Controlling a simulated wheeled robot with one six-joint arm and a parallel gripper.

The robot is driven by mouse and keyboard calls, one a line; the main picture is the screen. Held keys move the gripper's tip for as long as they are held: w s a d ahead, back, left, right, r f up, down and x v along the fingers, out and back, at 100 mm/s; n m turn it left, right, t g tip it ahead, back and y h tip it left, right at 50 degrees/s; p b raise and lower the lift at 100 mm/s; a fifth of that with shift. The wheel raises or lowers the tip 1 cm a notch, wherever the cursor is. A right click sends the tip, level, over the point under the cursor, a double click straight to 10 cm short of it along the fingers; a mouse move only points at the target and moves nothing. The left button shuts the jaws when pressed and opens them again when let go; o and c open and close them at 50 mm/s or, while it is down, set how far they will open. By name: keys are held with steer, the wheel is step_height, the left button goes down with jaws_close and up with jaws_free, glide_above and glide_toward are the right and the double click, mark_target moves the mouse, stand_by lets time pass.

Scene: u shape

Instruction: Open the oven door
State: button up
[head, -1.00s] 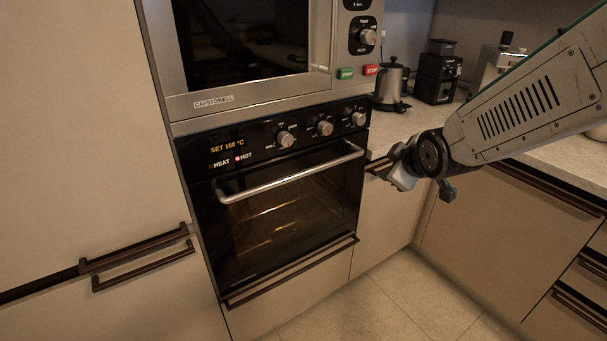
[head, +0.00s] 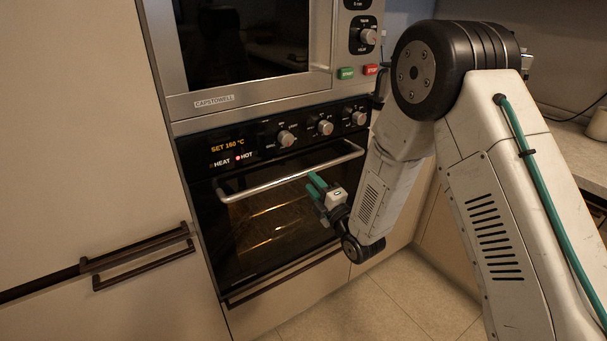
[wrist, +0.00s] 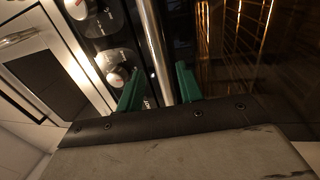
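The oven door (head: 255,235) is a dark glass panel and looks closed, with a lit rack showing through it. Its silver bar handle (head: 290,172) runs across the top of the door. My gripper (head: 314,184) has green fingers and is just below the right half of the handle in the head view. In the wrist view the two fingers (wrist: 159,75) are apart, and the handle (wrist: 153,40) runs lengthwise through the gap between them. I cannot tell whether the fingertips reach around the bar or stop short of it. Nothing is held.
The control panel above the door has several knobs (head: 325,127) and a display reading SET 160 °C and HOT. A microwave (head: 240,97) sits above. Cabinet handles (head: 140,250) stick out at the left. The floor (head: 350,310) in front is clear.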

mark_target(303, 174)
steer(key=x, duration=0.5)
steer(key=shift+w+a, duration=0.15)
steer(key=shift+w, duration=0.05)
jaws_close()
